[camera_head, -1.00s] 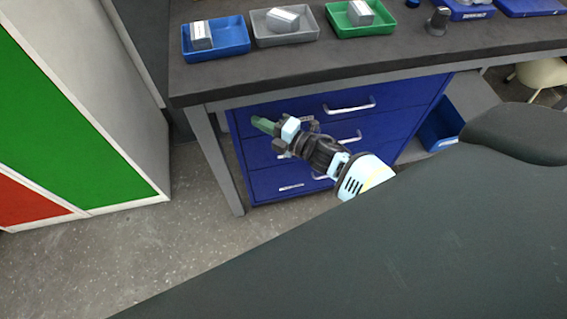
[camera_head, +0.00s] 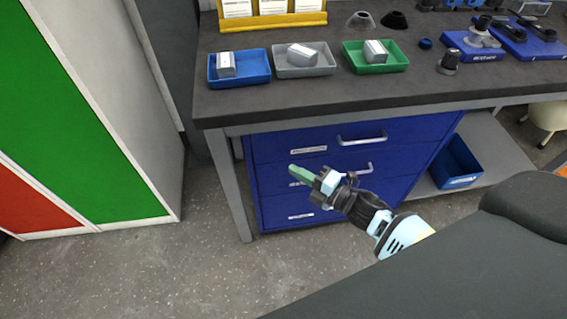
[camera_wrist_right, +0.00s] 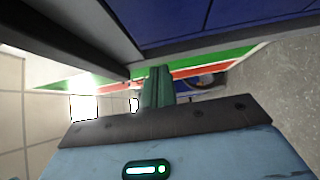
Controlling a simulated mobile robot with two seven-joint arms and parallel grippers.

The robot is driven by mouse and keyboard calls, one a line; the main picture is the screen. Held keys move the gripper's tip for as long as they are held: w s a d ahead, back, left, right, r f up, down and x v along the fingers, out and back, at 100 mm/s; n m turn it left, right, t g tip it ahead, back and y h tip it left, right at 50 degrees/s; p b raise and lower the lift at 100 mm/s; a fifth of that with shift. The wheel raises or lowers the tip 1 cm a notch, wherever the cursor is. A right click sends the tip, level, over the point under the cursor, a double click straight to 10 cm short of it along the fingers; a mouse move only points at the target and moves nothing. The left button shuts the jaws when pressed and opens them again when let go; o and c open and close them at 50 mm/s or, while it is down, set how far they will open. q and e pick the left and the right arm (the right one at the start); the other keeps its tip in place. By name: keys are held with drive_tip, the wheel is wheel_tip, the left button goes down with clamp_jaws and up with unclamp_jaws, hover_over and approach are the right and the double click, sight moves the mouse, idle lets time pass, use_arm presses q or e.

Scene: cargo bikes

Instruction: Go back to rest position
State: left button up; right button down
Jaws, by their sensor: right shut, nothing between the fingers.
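My right gripper (camera_head: 302,174) is in front of the blue drawer cabinet (camera_head: 300,200), below the table's front edge. Its green fingers are together and hold nothing. It also shows in the right wrist view (camera_wrist_right: 158,85), where the closed fingers point away over the floor side of the bench. I cannot tell whether it touches the cabinet, but it looks apart from it. My left gripper is not in view.
The dark workbench (camera_head: 300,103) carries a blue tray (camera_head: 240,80), a grey tray (camera_head: 302,72) and a green tray (camera_head: 376,68), each with a light box. A cabinet with green and red doors (camera_head: 110,190) stands at left. The floor (camera_head: 160,280) between is clear.

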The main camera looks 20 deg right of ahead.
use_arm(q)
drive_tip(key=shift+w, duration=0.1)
use_arm(e)
drive_tip(key=v, duration=0.3)
drive_tip(key=shift+s+d, duration=0.1)
drive_tip(key=shift+s, duration=0.3)
drive_tip(key=shift+r, duration=0.1)
drive_tip(key=shift+s, duration=0.1)
